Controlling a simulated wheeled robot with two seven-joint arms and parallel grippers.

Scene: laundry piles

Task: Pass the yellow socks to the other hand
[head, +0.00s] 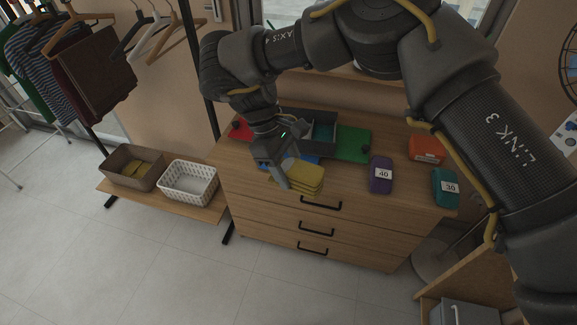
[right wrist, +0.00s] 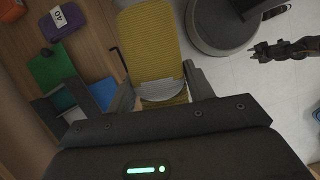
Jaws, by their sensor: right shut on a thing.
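The yellow socks (head: 308,178) are a ribbed yellow bundle above the front edge of the wooden dresser top in the head view. My right gripper (head: 287,174) is shut on them. In the right wrist view the yellow socks (right wrist: 152,50) stick out between the two fingers (right wrist: 160,90), with a paler band near the palm. My left gripper is not in the head view. What looks like my left gripper (right wrist: 262,52) shows small and dark at the right of the right wrist view, well apart from the socks; its jaws are too small to read.
The dresser (head: 275,205) bears a dark tray (head: 318,143), a green piece (head: 352,145), a purple pack marked 40 (head: 381,174), a teal pack marked 30 (head: 445,187) and an orange box (head: 426,149). A brown bin (head: 113,175) and white basket (head: 202,190) stand left. Floor in front is clear.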

